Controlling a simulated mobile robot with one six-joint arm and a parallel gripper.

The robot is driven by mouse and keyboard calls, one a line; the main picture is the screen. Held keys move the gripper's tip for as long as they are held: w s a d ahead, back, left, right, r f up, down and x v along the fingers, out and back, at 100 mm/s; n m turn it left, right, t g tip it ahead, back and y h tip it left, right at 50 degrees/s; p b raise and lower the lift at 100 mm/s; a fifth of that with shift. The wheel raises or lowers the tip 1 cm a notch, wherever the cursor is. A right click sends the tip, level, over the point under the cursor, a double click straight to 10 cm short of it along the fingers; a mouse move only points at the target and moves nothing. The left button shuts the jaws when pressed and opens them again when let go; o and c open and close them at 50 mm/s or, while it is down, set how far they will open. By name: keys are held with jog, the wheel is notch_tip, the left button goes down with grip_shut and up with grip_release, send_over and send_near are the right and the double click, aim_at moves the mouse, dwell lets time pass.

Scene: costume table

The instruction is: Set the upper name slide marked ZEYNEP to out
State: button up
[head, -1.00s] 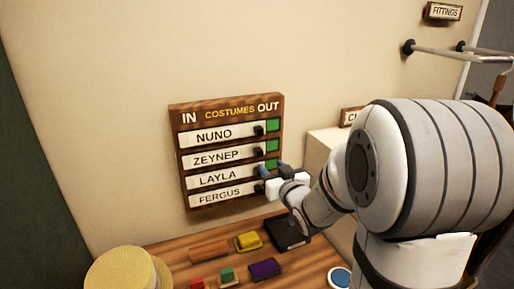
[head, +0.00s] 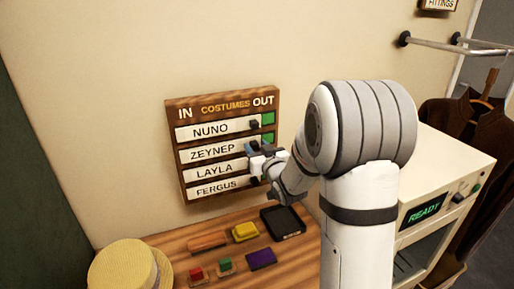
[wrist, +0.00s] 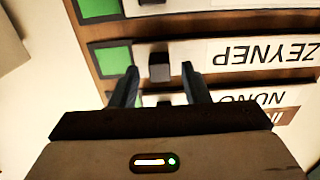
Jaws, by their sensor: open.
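The name board (head: 172,160) hangs on the wall, marked IN at left and OUT at right. The ZEYNEP slide (head: 212,151) is second from the top, with green (head: 268,137) showing at its OUT end. In the wrist view the ZEYNEP slide (wrist: 262,55) appears upside down, with a black knob (wrist: 159,66) and green (wrist: 113,57) beside it. My gripper (wrist: 160,72) is open, its two fingertips on either side of that knob with gaps showing; depth is unclear. In the head view my gripper (head: 251,147) covers the ZEYNEP knob.
The NUNO slide (head: 210,131) is directly above, with its knob (head: 254,125) close by. The LAYLA slide (head: 213,171) and FERGUS slide (head: 214,189) are below. A black tray (head: 283,222), a yellow block (head: 245,231) and a straw hat (head: 125,268) are on the table.

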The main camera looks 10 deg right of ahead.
jog(key=shift+c, duration=0.5)
grip_shut()
jog(key=d+b, duration=0.2)
jog(key=w+d+b, duration=0.1)
jog(key=d, duration=0.2)
jog(key=shift+d+b, duration=0.35)
jog(key=shift+b, duration=0.05)
jog(key=shift+r, duration=0.1)
jog(key=shift+o, duration=0.5)
grip_release()
jog(key=shift+w, duration=0.1)
